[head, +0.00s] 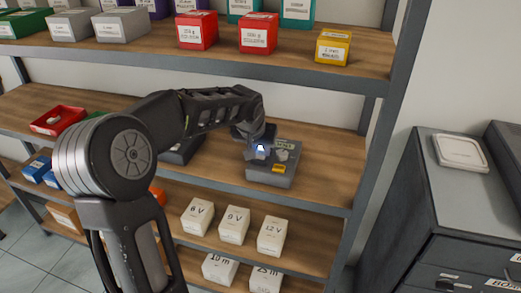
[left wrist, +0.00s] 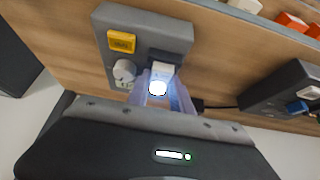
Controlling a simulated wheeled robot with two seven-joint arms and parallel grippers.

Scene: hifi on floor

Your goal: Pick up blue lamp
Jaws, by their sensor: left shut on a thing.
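The blue lamp (head: 260,149) glows bluish white at the top of a grey box (head: 271,173) on the middle shelf. In the left wrist view the lamp (left wrist: 158,88) shows as a bright spot between my fingers, beside the grey box (left wrist: 150,32). My left gripper (left wrist: 160,93) is shut on the lamp. The arm reaches in from the left and partly covers the back of the box. I cannot tell whether the lamp still touches the box. My right gripper is not in view.
The box carries a yellow button (left wrist: 121,41) and a grey knob (left wrist: 124,70). A dark device (left wrist: 290,90) stands nearby on the shelf (head: 325,180). White voltage boxes (head: 234,225) stand on the shelf below, red boxes (head: 196,30) above. A dark cabinet (head: 440,210) is at right.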

